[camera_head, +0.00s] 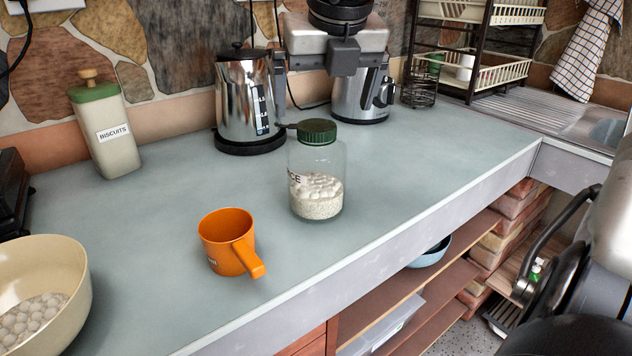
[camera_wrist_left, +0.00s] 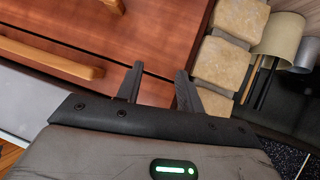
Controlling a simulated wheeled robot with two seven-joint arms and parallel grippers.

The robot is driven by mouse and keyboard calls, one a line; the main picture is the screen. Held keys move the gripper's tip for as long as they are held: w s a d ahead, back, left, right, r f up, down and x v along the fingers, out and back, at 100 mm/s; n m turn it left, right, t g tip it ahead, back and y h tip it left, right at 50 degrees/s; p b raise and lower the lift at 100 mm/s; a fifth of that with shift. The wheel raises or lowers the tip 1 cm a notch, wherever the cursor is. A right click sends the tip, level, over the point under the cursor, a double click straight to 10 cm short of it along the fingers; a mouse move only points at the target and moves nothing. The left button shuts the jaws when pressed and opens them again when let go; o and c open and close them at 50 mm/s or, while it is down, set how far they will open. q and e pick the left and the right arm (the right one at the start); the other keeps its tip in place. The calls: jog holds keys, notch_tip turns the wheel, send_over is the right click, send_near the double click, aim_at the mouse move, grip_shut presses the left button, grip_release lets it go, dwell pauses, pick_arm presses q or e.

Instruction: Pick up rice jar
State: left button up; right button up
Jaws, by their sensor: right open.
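The rice jar (camera_head: 318,180) is clear glass with a dark green lid and white grains in its lower part. It stands upright on the grey-green counter (camera_head: 400,170), in the middle of the head view; its label is partly cut off. My right gripper (camera_head: 522,290) is at the lower right of the head view, beyond the counter's front edge, apart from the jar, open and empty. My left gripper (camera_wrist_left: 160,70) shows in the left wrist view with its two fingers apart and nothing between them, facing wooden drawers (camera_wrist_left: 90,70). It is not in the head view.
An orange mug (camera_head: 228,240) stands left of the jar, handle toward the front edge. A steel kettle (camera_head: 245,100) and coffee machine (camera_head: 360,80) are behind it. A cream bowl (camera_head: 70,270) and biscuits canister (camera_head: 105,135) are at left. The counter right of the jar is clear.

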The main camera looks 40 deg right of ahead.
aim_at(317, 126)
jog(key=x, duration=0.7)
jog(key=shift+a+f, duration=0.1)
jog(key=shift+a, duration=0.3)
jog(key=shift+w+d+f, duration=0.1)
jog(key=shift+w+f, duration=0.2)
jog(key=shift+f, duration=0.25)
jog(key=shift+r, duration=0.1)
jog(key=c, duration=1.9)
